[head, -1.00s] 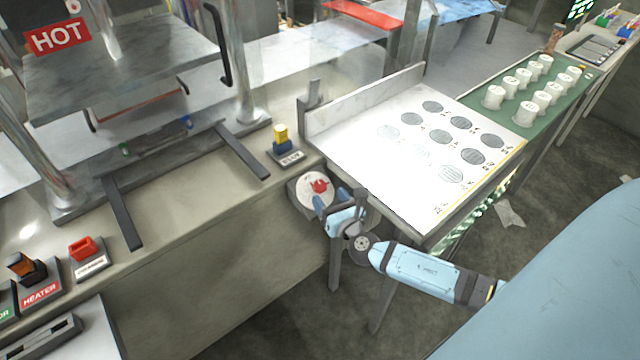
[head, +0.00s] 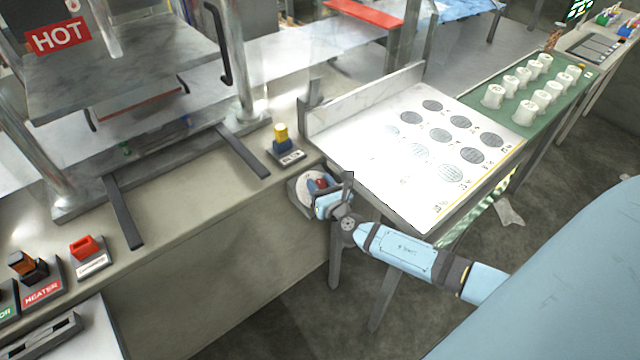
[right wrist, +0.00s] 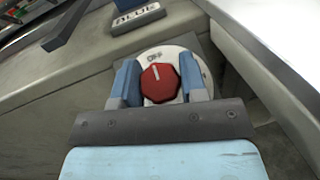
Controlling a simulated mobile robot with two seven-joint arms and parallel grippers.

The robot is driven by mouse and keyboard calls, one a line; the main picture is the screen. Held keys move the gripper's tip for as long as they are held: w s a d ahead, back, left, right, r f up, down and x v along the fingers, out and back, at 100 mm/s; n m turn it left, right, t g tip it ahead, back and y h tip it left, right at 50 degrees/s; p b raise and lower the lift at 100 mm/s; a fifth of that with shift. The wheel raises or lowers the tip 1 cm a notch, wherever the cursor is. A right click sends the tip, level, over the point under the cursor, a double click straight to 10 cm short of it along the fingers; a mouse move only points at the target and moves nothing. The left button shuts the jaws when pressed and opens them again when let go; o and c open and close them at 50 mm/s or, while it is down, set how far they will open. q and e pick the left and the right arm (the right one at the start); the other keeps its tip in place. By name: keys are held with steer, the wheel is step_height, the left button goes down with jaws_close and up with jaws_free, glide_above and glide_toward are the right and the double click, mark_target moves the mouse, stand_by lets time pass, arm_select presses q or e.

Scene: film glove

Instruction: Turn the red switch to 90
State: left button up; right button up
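The red switch (right wrist: 160,84) is a faceted red knob on a round white dial (right wrist: 182,49) marked OFF near its top. Its white pointer line points roughly up, towards the OFF mark. In the head view the red switch (head: 321,183) is partly hidden by my gripper, on the side of the counter. My right gripper (right wrist: 159,64) has one blue finger on each side of the knob, very close to its sides; firm contact cannot be made out. In the head view my right gripper (head: 318,186) is at the dial. My left gripper is not in view.
A white printed table (head: 400,165) stands right beside the dial, its edge close to my right arm. A yellow-and-blue switch (head: 282,138) labelled BLUE sits on the counter above. A press (head: 120,60) with a HOT sign is at the left.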

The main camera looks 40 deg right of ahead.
steer(key=shift+m, duration=0.3)
steer(key=shift+r+m+h+p, duration=0.1)
steer(key=shift+m+h+p, duration=0.45)
steer(key=shift+h, duration=0.25)
steer(key=m+g+h+p, duration=0.1)
steer(key=m+h, duration=0.1)
steer(key=m, duration=0.1)
steer(key=shift+g+h, duration=0.3)
steer(key=shift+h, duration=0.1)
steer(key=m+g+h+p, duration=0.1)
steer(key=m+g+h, duration=0.1)
steer(key=m, duration=0.1)
steer(key=m+g+h+p, duration=0.1)
steer(key=m+g+h, duration=0.1)
steer(key=m, duration=0.1)
steer(key=shift+m+g+p, duration=0.35)
steer(key=shift+g, duration=0.05)
steer(key=m+g+p, duration=0.1)
steer(key=m+g, duration=0.1)
steer(key=g, duration=0.1)
steer(key=m+g+h+p, duration=0.1)
steer(key=m+g, duration=0.1)
steer(key=m, duration=0.1)
steer(key=shift+m+g+h, duration=0.3)
steer(key=shift+g, duration=0.1)
steer(key=shift+s+d+m+g+p, duration=0.1)
steer(key=shift+m+g+p, duration=0.85)
steer(key=shift+m+g, duration=0.7)
steer(key=shift+g+y, duration=0.25)
steer(key=shift+y, duration=0.15)
